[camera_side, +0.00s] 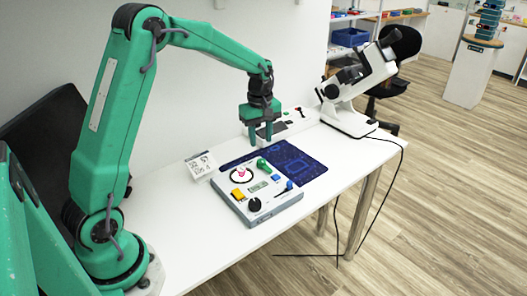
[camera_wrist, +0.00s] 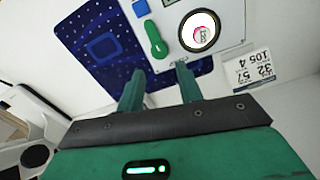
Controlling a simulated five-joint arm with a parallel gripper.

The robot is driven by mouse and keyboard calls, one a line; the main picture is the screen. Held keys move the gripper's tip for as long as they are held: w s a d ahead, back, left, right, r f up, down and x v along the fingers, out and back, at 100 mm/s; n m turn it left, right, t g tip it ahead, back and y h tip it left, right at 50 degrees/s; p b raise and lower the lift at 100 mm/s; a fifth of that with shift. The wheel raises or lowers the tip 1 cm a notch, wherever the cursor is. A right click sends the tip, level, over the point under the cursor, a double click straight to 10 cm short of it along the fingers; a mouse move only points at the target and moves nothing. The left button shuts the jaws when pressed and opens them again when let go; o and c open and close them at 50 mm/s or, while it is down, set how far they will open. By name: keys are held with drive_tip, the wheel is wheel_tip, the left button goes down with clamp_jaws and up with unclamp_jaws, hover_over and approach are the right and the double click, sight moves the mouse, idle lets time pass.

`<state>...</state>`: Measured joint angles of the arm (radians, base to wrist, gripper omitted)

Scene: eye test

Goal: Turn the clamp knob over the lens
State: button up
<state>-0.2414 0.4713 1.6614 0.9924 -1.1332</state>
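The clamp knob (camera_side: 263,166) is a green elongated handle on top of a white device (camera_side: 274,209). The lens (camera_side: 241,174) is a round white disc in a black ring with a pink mark. In the wrist view the knob (camera_wrist: 156,38) lies just left of the lens (camera_wrist: 200,30), apart from it, and does not cover it. My gripper (camera_side: 260,140) hangs above the table behind the device.
The device also carries a yellow button (camera_side: 238,194), a black dial (camera_side: 254,205) and a blue button (camera_side: 276,178). A dark blue mat (camera_side: 308,168) lies beside it. A number card (camera_side: 201,165) stands at left. A white microscope (camera_side: 350,118) stands at the table's far end.

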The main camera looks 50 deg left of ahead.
sight(261, 161)
drive_tip(key=shift+a+f, duration=0.1)
drive_tip(key=shift+f, duration=0.15)
drive_tip(key=shift+w+f, duration=0.1)
drive_tip(key=shift+f, duration=3.7)
drive_tip(key=c, duration=0.7)
